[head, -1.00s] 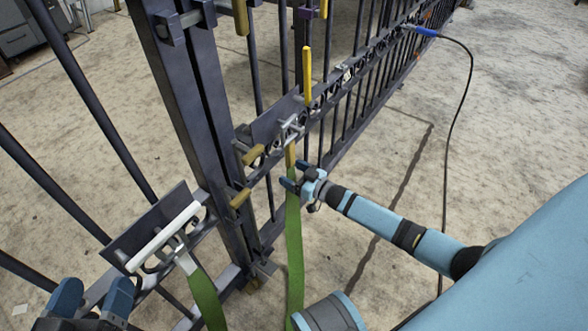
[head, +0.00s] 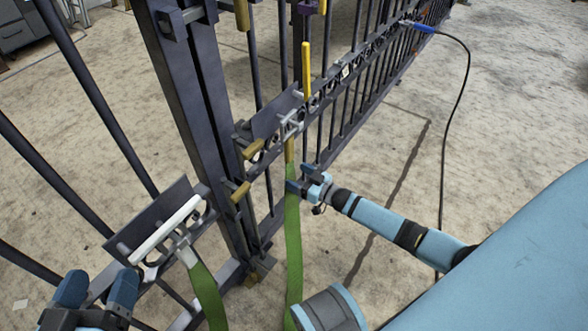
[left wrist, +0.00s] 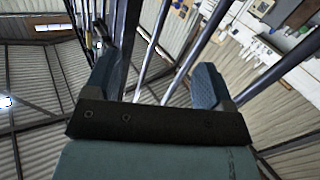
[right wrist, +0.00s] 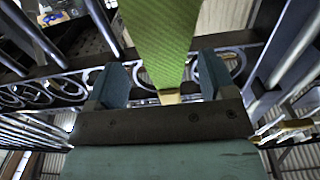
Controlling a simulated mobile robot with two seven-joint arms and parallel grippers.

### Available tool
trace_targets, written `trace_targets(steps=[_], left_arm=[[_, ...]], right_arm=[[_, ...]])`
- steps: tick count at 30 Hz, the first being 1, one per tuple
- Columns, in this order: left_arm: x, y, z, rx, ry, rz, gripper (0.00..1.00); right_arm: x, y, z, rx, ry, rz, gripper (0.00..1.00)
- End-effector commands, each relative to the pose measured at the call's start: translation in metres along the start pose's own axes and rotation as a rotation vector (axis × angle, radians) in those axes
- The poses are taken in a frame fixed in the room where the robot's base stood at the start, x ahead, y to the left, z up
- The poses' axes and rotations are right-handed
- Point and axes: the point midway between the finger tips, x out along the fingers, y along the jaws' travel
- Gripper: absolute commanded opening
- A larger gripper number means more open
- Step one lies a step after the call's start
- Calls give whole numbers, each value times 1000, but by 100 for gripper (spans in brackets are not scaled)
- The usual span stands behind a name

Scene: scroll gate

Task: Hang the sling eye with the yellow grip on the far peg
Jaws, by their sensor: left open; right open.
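A yellow bar (head: 306,72), which looks like the yellow grip, stands upright by the far bracket plate (head: 268,122). Below it, a grey fitting (head: 290,124) sits at the plate, and a green sling strap (head: 293,245) hangs from a tan end piece. I cannot tell how the fitting rests on the peg. My right gripper (head: 304,181) is open beside the strap's upper part. The right wrist view shows the strap (right wrist: 160,40) crossing between the open fingers (right wrist: 160,85). A white grip (head: 165,230) lies along the near bracket plate (head: 150,218). My left gripper (head: 97,287) is open and empty below it; its fingers (left wrist: 157,80) show in the left wrist view.
A dark gate post (head: 195,130) stands between the two plates, with brass-coloured blocks (head: 241,192) on it. Barred gate panels run to both sides. A black cable (head: 468,75) hangs from a blue connector at the right. The concrete floor right of the gate is open.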

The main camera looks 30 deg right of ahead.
Motion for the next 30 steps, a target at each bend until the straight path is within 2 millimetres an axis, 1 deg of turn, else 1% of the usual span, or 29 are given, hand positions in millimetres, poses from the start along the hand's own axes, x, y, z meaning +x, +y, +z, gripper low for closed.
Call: trace_targets(steps=[1, 21, 25, 30], left_arm=[[8, 1, 32, -20, -38, 0, 77], [6, 6, -1, -21, -36, 1, 77], [5, 6, -6, -18, -35, 0, 77], [5, 5, -8, -15, -33, -1, 77]], right_arm=[[-6, 0, 14, 1, 0, 0, 77], [-73, 0, 11, 1, 0, 1, 77], [-81, 0, 10, 0, 1, 1, 77], [-84, 0, 10, 0, 1, 0, 77]])
